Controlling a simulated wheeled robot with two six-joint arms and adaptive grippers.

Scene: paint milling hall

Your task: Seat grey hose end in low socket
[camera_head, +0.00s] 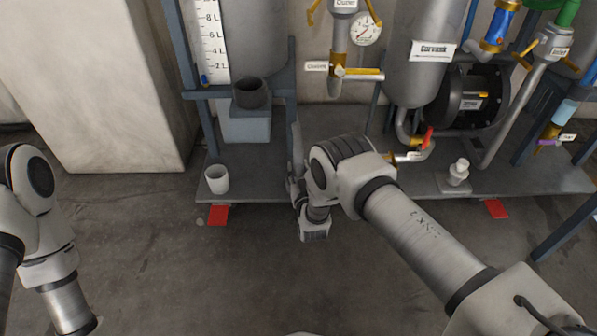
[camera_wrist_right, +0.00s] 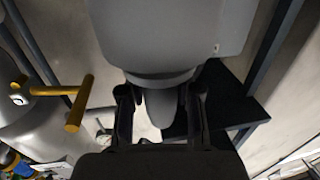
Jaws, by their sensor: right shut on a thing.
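My right gripper (camera_head: 296,184) is mostly hidden behind my right wrist, at the front edge of the low grey shelf. In the right wrist view its two dark fingers (camera_wrist_right: 160,95) stand either side of a smooth grey tapering piece (camera_wrist_right: 161,108), likely the grey hose end, and are shut on it. A wide grey rounded body (camera_wrist_right: 170,40) fills the picture just above and beyond it. I cannot tell whether the two are joined. I cannot pick out the low socket with certainty. My left arm is at the lower left of the head view; its gripper is out of frame.
A red-handled valve (camera_head: 427,139) and a black pump (camera_head: 470,98) stand right. The floor in front is clear.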

